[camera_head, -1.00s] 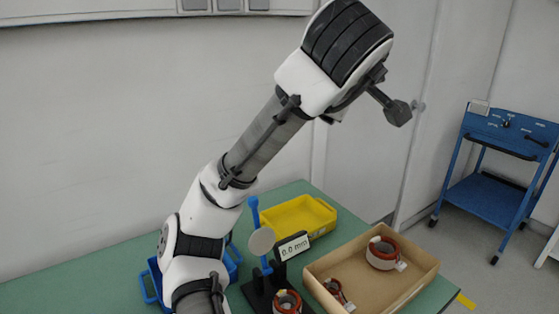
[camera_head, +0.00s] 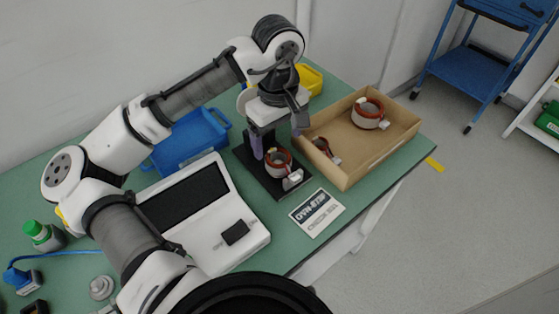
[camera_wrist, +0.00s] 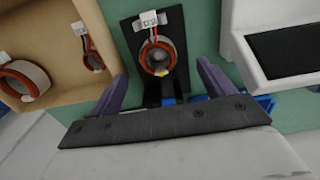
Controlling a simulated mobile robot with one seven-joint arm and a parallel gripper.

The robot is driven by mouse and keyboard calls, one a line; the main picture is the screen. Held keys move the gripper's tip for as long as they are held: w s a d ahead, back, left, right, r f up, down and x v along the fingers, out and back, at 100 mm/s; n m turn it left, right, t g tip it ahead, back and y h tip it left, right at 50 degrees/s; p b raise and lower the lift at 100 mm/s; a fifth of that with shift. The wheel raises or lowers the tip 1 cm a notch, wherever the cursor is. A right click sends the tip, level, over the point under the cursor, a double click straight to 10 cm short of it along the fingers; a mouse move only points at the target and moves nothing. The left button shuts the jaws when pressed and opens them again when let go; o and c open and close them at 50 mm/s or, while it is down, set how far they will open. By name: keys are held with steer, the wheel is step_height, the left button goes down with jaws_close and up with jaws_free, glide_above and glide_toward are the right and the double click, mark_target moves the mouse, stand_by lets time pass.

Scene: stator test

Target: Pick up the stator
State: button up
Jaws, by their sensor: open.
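A red and grey ring-shaped stator (camera_head: 278,160) with a white connector tag sits on the black base plate (camera_head: 266,180) of a stand. My gripper (camera_head: 277,140) is open above it and points down, with its purple fingers apart. In the wrist view the stator (camera_wrist: 157,58) lies ahead, between the lines of the two fingers (camera_wrist: 162,72), with nothing held. Another large stator (camera_head: 369,113) and a smaller one (camera_head: 324,148) lie in a cardboard box (camera_head: 345,177). My gripper hides much of the stand's upper part in the head view.
A white device with a dark screen (camera_head: 187,197) stands left of the stand. A blue bin (camera_head: 190,138) and a yellow bin (camera_head: 311,79) are behind. A printed card (camera_head: 317,212) lies in front. The box wall rises close to the stand's right.

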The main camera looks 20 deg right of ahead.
mark_target(280, 160)
steer(key=f, duration=0.5)
steer(key=f+p, duration=0.1)
steer(key=f, duration=0.2)
steer(key=shift+d+f, duration=0.1)
steer(key=shift+d, duration=0.15)
steer(key=c, duration=1.3)
